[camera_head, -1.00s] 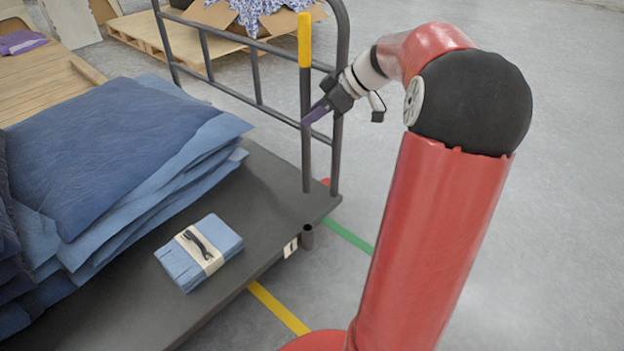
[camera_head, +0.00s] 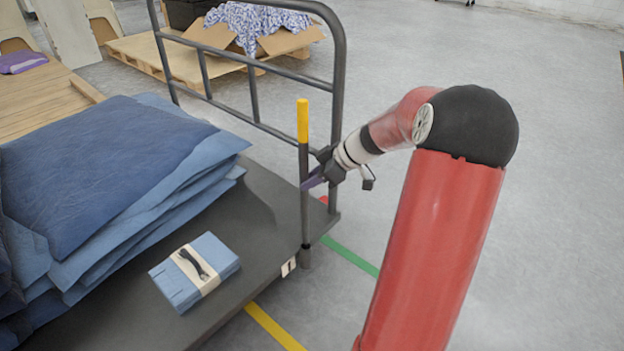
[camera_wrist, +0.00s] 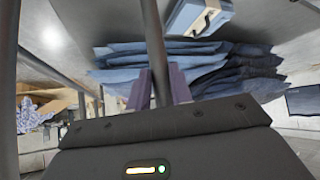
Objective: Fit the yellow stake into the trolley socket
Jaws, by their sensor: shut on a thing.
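The yellow stake (camera_head: 303,121) is a dark upright rod with a yellow top. My gripper (camera_head: 312,183) is shut on its dark shaft, below the yellow part. In the wrist view the purple fingers (camera_wrist: 160,88) close around the shaft (camera_wrist: 154,40). The trolley socket (camera_head: 305,258) is a short dark tube at the deck's edge, beside a small white label. The stake's lower end meets the socket's mouth and looks to be in it; how deep it sits cannot be told. The stake stands about upright.
The trolley deck (camera_head: 262,240) carries a tall stack of blue sheets (camera_head: 100,165) and a small banded blue bundle (camera_head: 195,270). The trolley's tubular end rail (camera_head: 338,90) rises close behind the stake. Open floor lies to the right.

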